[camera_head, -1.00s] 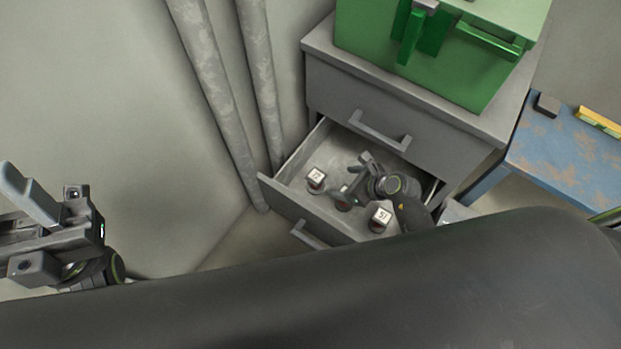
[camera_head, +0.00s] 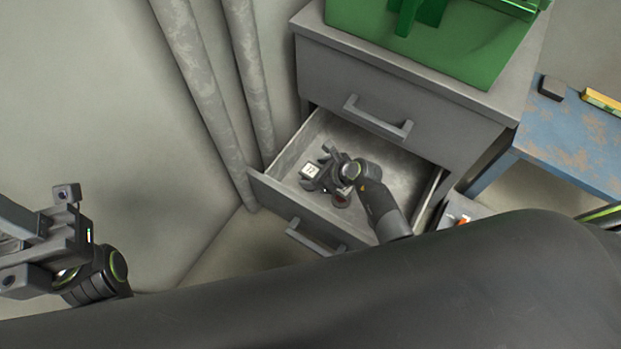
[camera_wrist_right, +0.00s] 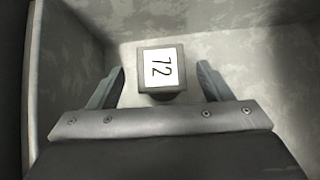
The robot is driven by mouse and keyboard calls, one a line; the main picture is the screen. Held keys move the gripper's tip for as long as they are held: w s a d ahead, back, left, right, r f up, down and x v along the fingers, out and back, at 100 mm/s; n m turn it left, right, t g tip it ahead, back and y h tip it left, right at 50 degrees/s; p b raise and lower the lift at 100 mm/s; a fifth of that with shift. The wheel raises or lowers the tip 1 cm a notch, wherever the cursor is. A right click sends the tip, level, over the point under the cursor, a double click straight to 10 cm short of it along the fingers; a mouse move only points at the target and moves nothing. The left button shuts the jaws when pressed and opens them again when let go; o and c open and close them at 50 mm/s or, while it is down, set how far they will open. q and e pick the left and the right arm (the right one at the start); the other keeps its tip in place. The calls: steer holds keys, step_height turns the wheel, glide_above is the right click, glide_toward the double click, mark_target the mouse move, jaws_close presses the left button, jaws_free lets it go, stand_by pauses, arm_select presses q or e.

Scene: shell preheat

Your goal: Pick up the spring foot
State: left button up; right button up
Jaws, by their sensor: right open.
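A spring foot, a small dark block with a white top label reading 72 (camera_head: 310,171), stands in the open drawer (camera_head: 270,190). It also shows in the right wrist view (camera_wrist_right: 161,70), between the fingers. My right gripper (camera_head: 322,166) is open and reaches down into the drawer at this foot, one finger on each side with gaps. A second, reddish-based foot (camera_head: 341,201) is mostly hidden under my right gripper. My left gripper (camera_head: 30,240) is at the far left, outside the drawer; its jaw opening is unclear.
The drawer belongs to a grey cabinet (camera_head: 390,85) with a closed drawer above. A green box (camera_head: 420,45) stands on top. Pipes (camera_head: 205,90) run along the wall at left. A worn blue table (camera_head: 575,140) is at right. The drawer's right part has bare floor.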

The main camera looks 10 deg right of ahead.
steer(key=b+x, duration=0.1)
steer(key=x, duration=0.2)
steer(key=shift+d+f, duration=0.1)
steer(key=shift+c, duration=0.4)
steer(key=c, duration=1.2)
